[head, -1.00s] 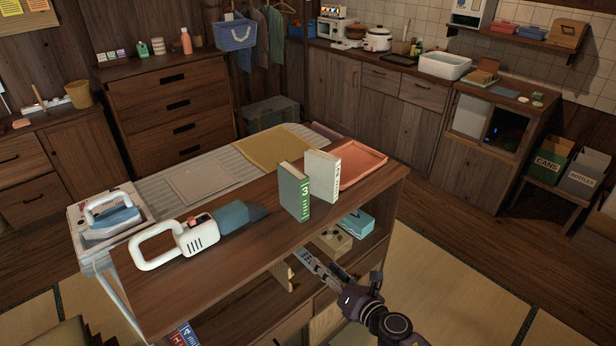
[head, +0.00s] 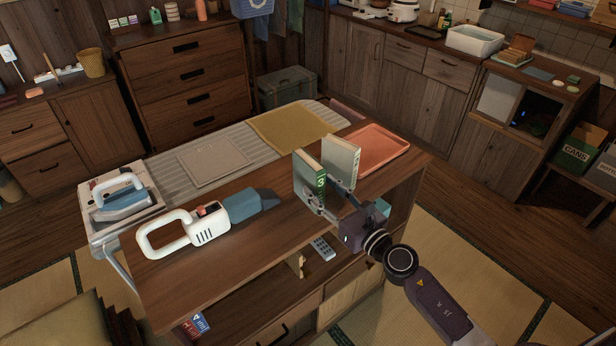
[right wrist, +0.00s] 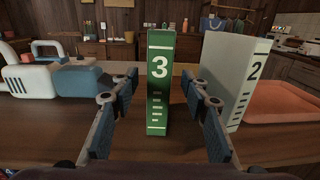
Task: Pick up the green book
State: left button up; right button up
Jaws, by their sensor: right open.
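The green book (head: 310,177), marked 3 on its spine, stands upright on the wooden shelf top. In the right wrist view the green book (right wrist: 160,85) stands centred between my right gripper's two fingers. My right gripper (head: 328,196) is open in front of its spine, with one finger to each side. A pale book (head: 341,160) marked 2 stands upright just to its right. It also shows in the right wrist view (right wrist: 233,80), beyond the right finger. I cannot tell whether that finger touches either book. My left gripper is not in view.
A white and blue handheld vacuum (head: 205,225) lies left of the books. An orange tray (head: 378,148) is behind right. An iron (head: 120,200) sits at the left end, and a yellow cloth (head: 290,128) lies behind. A remote (head: 322,248) is on the shelf below.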

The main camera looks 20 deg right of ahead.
aim_at(308, 176)
jog(key=x, duration=0.3)
jog(key=shift+s+a+r, duration=0.1)
jog(key=shift+r, duration=0.05)
jog(key=shift+x, duration=1.15)
jog(key=shift+w, duration=0.35)
jog(key=shift+w+a, duration=0.1)
jog(key=c, duration=0.7)
grip_shut()
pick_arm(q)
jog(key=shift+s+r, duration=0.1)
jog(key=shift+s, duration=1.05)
